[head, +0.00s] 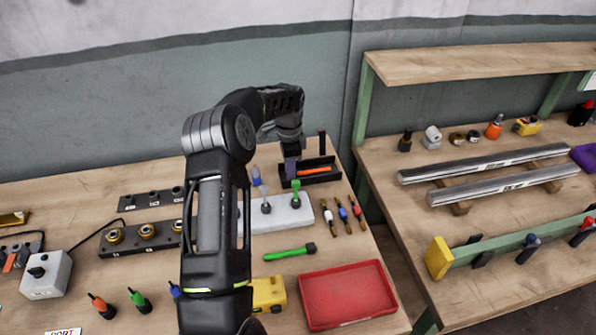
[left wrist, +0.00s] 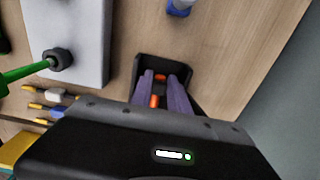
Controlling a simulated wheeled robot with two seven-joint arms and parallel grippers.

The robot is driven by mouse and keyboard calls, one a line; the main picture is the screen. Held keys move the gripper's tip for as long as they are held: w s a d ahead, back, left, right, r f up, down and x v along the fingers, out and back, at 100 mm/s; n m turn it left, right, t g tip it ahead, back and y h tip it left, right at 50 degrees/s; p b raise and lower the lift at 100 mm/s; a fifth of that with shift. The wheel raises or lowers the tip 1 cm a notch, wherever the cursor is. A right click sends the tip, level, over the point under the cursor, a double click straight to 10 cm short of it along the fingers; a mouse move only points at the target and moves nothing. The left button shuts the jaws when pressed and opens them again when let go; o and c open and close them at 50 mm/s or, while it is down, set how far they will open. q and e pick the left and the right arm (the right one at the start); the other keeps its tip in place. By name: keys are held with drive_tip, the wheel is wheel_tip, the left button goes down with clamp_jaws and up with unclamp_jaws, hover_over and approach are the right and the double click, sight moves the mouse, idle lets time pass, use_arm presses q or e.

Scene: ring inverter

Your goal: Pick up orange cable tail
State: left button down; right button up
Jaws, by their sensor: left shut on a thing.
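The orange cable tail (head: 316,170) lies in a black tray (head: 325,183) at the back right of the near bench. My left gripper (head: 291,178) reaches down at the tray's left end. In the left wrist view, its purple fingers (left wrist: 163,98) point into the black tray (left wrist: 180,65), with the orange cable tail (left wrist: 155,101) between them. The fingers are shut on it, and hide part of it. The tail appears still within the tray; its height above the tray floor is hard to tell. My right gripper is not in view.
A pale block (head: 285,216) with upright green and blue tools stands beside the tray. Several small coloured connectors (head: 343,214), a green tool (head: 290,251) and a red bin (head: 347,296) lie nearer. A second bench with metal rails (head: 485,163) is to the right.

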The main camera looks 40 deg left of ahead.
use_arm(q)
wheel_tip(320, 180, up, 5)
drive_tip(key=p, duration=0.2)
drive_tip(key=shift+f+p, duration=0.15)
drive_tip(key=shift+p, duration=0.2)
wheel_tip(320, 180, up, 4)
drive_tip(key=shift+r, duration=0.65)
